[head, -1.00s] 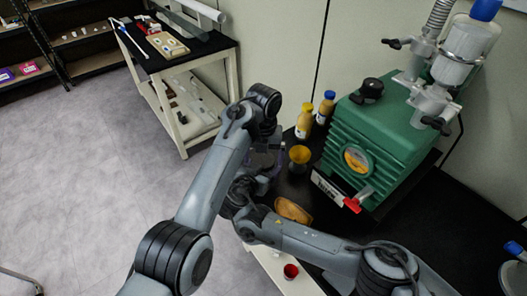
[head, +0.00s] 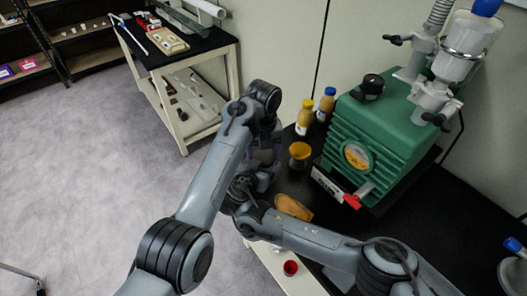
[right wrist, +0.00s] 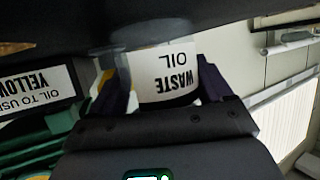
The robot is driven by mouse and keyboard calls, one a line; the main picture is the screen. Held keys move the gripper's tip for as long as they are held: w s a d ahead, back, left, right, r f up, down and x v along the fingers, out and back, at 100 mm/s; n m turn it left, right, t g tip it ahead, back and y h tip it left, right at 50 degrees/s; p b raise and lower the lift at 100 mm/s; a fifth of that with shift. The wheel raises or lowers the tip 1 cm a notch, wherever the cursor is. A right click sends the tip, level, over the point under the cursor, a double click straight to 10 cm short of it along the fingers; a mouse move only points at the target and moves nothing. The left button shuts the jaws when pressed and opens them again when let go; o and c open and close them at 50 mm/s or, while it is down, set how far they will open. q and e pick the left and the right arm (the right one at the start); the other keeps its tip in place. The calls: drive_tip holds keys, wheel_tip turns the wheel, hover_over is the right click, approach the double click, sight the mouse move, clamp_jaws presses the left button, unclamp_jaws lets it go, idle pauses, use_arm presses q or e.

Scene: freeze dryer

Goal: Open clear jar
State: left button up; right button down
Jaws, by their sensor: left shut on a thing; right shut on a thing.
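The clear jar (right wrist: 165,75) has a white label reading "WASTE OIL", upside down in the right wrist view. My right gripper (right wrist: 165,92) is shut on it, one dark finger on each side of the label. In the head view my left gripper (head: 264,154) comes down from above at the same spot, just over my right wrist. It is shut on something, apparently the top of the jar. The arms hide the jar in the head view, and my right gripper's body hides its top in the right wrist view.
The green pump (head: 375,145) stands right of the grippers on the black table (head: 440,225). A red cup (head: 290,267) sits in front. A cart (head: 205,50) stands behind.

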use_arm(q)
drive_tip(key=o, duration=1.2)
drive_tip(key=shift+c, duration=0.2)
